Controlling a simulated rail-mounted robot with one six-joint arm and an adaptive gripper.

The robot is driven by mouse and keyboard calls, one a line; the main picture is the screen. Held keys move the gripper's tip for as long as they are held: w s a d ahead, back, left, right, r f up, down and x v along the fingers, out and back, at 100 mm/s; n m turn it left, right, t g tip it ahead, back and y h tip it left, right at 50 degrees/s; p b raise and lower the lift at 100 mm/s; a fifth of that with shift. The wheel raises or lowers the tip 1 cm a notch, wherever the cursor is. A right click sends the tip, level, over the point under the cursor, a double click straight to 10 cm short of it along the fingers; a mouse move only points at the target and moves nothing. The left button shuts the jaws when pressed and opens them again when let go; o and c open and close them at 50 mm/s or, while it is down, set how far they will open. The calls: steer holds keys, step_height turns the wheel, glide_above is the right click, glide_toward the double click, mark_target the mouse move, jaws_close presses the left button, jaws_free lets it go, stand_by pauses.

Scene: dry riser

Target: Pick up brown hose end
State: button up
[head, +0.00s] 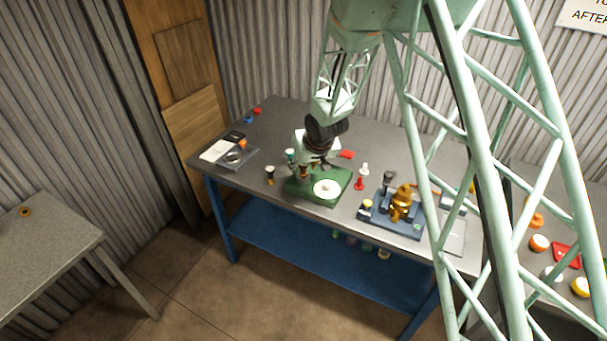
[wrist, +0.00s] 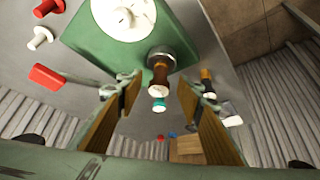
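The brown hose end (wrist: 160,72), with a grey collar, stands at the edge of a green base (wrist: 85,48) that carries a white dial (wrist: 128,14). In the head view, the green base (head: 342,178) and dial (head: 327,189) are on the grey table, and the brown hose end (head: 303,171) is small there. My gripper (wrist: 158,90) is open, its two wood-coloured pads apart on either side of the hose end's line. Nothing shows between the pads in contact. In the head view my gripper (head: 318,160) is low over the base, partly hidden by my wrist.
A teal-topped piece (wrist: 158,104) and a black-and-orange piece (wrist: 207,82) stand close by. Red (head: 359,183) and white (head: 364,169) pieces lie right of the base. A brass fitting (head: 403,202) stands farther right. The table's front left (head: 250,182) is mostly clear.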

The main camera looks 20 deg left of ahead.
steer(key=shift+x, duration=1.3)
steer(key=c, duration=1.1)
steer(key=shift+r, duration=0.15)
steer(key=shift+s+r+p, duration=0.1)
steer(key=shift+r+p, duration=0.5)
steer(key=shift+r, duration=1.1)
steer(key=shift+s+d+b, duration=0.5)
steer(key=shift+s+b, duration=0.05)
steer(key=shift+s, duration=0.2)
steer(key=s+d+r+b, duration=0.1)
steer(key=s+d+b, duration=0.1)
steer(key=s+d, duration=0.6)
steer(key=s, duration=0.3)
steer(key=shift+s, duration=0.3)
steer(key=shift+r, duration=0.15)
